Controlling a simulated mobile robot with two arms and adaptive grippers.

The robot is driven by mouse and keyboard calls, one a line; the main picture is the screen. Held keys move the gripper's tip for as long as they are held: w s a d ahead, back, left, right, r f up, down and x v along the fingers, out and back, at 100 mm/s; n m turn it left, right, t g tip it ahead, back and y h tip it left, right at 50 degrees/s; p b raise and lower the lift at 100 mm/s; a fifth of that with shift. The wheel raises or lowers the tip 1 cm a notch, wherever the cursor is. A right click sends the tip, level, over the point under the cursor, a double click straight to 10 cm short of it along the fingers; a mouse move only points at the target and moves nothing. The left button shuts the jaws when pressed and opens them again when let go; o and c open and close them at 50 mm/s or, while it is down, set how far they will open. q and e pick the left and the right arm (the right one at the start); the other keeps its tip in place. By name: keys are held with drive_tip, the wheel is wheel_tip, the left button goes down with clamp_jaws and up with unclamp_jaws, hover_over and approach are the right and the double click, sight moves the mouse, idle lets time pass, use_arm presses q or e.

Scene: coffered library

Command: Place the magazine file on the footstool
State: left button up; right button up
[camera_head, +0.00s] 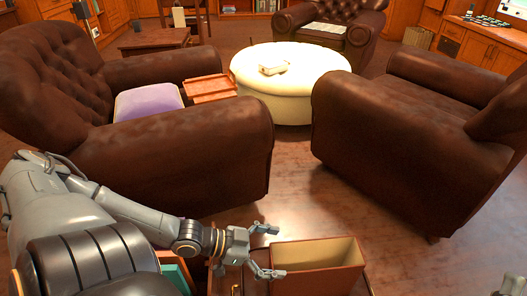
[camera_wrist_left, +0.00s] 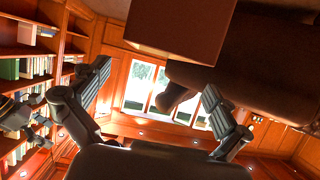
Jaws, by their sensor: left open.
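The magazine file, a red-brown open-topped box with a pale inside (camera_head: 318,283), stands at the bottom of the head view. In the left wrist view a brown box-like shape (camera_wrist_left: 182,22) at the top seems to be the same file. My left gripper (camera_head: 277,251) is open and empty, its fingers spread at the file's left end; whether they touch it I cannot tell. Its spread fingers also show in the wrist view (camera_wrist_left: 158,90). The footstool, round and cream (camera_head: 280,106), stands farther back between the armchairs.
Brown leather armchairs stand left (camera_head: 190,155) and right (camera_head: 400,140) of a floor gap (camera_head: 290,200). A small pale object (camera_head: 272,68) lies on the footstool's top. Another armchair (camera_head: 320,35) stands behind.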

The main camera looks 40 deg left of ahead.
use_arm(q)
drive_tip(key=shift+p+v, duration=1.2)
drive_tip(key=shift+v, duration=0.65)
use_arm(e)
drive_tip(key=w+f+g+h, duration=0.2)
drive_tip(key=w+f+g, duration=0.2)
drive_tip(key=f+g, duration=0.3)
drive_tip(key=shift+w+d+f, duration=0.15)
drive_tip(key=shift+w+f, duration=0.05)
drive_tip(key=shift+f, duration=1.55)
use_arm(q)
drive_tip(key=d+r+t+h, duration=0.1)
drive_tip(key=d+r+t, duration=0.15)
drive_tip(key=d, duration=0.75)
drive_tip(key=w+d+r+n+t+y, duration=0.2)
drive_tip(key=w+r, duration=0.2)
drive_tip(key=r, duration=0.4)
drive_tip(key=w+d+r+n+t+y, duration=0.2)
drive_tip(key=w+r, duration=0.3)
drive_tip(key=r, duration=0.4)
drive_tip(key=shift+d+n+t+y, duration=0.25)
drive_tip(key=shift+n+t+y, duration=0.55)
drive_tip(key=shift+t, duration=0.05)
use_arm(e)
drive_tip(key=shift+r, duration=0.1)
use_arm(q)
drive_tip(key=shift+r, duration=0.1)
